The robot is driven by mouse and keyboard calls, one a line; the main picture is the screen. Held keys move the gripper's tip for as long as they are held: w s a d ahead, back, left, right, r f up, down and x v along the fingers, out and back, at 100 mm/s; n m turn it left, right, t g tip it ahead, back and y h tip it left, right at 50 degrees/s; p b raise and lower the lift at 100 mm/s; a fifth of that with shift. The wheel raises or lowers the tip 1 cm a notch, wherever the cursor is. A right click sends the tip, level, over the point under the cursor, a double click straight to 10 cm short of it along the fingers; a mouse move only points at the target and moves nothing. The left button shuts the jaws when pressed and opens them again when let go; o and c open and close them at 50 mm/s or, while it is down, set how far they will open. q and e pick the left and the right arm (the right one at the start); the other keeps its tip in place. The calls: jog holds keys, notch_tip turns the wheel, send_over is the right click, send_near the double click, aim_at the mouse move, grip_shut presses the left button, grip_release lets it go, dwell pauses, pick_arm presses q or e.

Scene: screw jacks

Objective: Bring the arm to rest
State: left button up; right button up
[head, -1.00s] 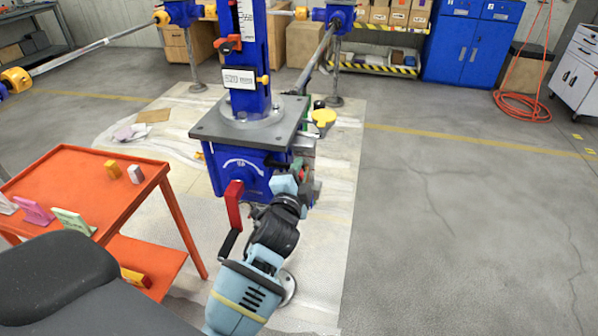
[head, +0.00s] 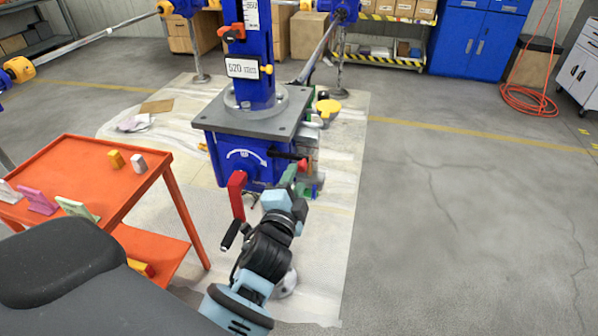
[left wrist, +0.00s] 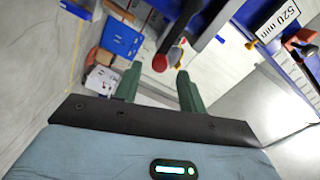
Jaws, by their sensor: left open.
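My left arm comes up from the bottom middle of the head view. Its left gripper (head: 294,176) is in front of the right side of the blue screw jack (head: 230,160). In the left wrist view its two green fingers (left wrist: 158,78) stand apart with nothing held between them. A dark lever with a red knob (left wrist: 160,63) shows beyond the gap between the fingertips, apart from them. The same red knob (head: 303,165) shows just above the gripper in the head view. A red crank (head: 237,194) with a black grip hangs on the jack's front. My right gripper is out of view.
An orange cart (head: 85,175) with small blocks and cards stands at the left. A yellow round cap (head: 328,108) sits by the jack's right side. A blue cabinet (head: 470,45) and a striped shelf (head: 385,55) stand behind.

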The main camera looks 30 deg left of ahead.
pick_arm(q)
jog(key=shift+s+d, duration=0.1)
jog(key=shift+s, duration=0.35)
jog(key=shift+f, duration=0.1)
jog(key=s+d+f+n+g+h+p, duration=0.1)
jog(key=s+f+n+g+h, duration=0.1)
jog(key=s+f, duration=0.6)
jog(key=s+d+f+n+g+h+p, duration=0.1)
jog(key=s+d+f+n+g+h, duration=0.1)
jog(key=s+f, duration=0.6)
jog(key=s+d+f+n+g+h+p, duration=0.1)
jog(key=s+f+n+g, duration=0.3)
jog(key=s+f, duration=0.5)
jog(key=s+d+n+h, duration=0.1)
jog(key=s, duration=0.7)
jog(key=shift+s+n+g, duration=0.3)
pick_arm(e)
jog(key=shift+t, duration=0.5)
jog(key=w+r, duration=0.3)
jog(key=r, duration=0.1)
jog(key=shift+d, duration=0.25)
pick_arm(q)
jog(key=shift+a+f, duration=0.1)
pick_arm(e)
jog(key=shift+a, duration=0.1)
